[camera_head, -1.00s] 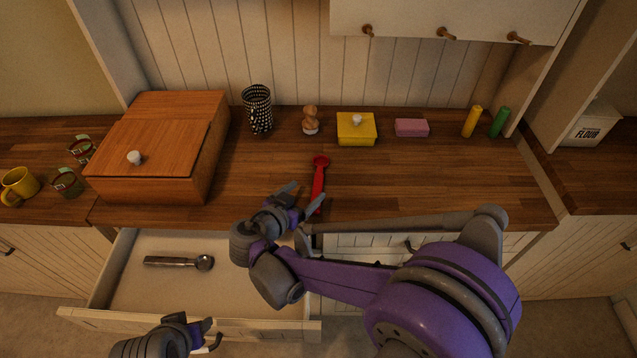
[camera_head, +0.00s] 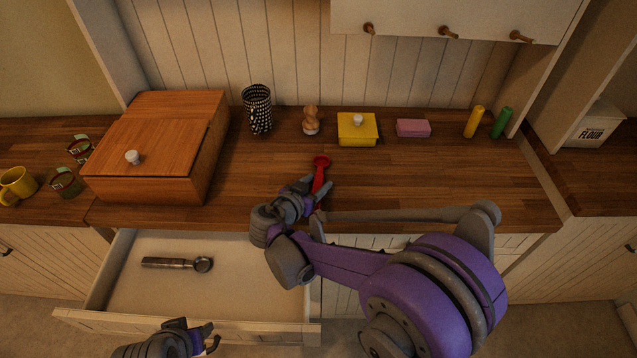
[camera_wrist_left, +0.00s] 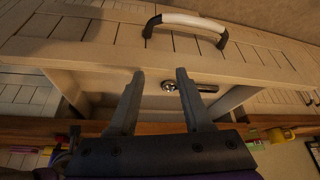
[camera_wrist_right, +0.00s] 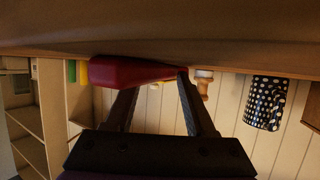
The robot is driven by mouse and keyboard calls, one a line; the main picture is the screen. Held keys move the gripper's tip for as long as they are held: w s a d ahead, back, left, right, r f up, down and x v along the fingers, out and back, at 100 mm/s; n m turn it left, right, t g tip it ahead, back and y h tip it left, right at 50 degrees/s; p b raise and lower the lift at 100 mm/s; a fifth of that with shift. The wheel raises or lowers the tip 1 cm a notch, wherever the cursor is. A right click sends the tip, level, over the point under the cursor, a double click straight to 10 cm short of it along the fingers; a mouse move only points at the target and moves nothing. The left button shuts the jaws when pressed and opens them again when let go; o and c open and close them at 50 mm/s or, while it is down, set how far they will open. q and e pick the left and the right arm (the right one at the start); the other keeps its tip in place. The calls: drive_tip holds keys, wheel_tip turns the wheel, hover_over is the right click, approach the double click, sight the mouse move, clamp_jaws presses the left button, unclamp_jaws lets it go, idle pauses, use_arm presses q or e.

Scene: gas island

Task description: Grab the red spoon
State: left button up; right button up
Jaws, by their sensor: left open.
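The red spoon (camera_head: 320,168) lies on the wooden counter, its lower part partly hidden by my right gripper (camera_head: 320,184). The right gripper is open at the spoon, with its fingers low over the counter on either side of it. In the right wrist view the red spoon (camera_wrist_right: 130,72) lies across the fingertips (camera_wrist_right: 158,82); I cannot tell whether they touch it. My left gripper (camera_head: 213,335) is open and empty near the front of the open drawer. In the left wrist view its fingers (camera_wrist_left: 159,73) stand apart.
The open drawer (camera_head: 130,290) holds a metal scoop (camera_head: 177,263). A wooden box (camera_head: 150,190) stands left on the counter. A spotted cup (camera_head: 257,110), a yellow box (camera_head: 357,130) and a pink block (camera_head: 413,128) stand at the back. The counter right of the spoon is clear.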

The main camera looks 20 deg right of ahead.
clamp_jaws()
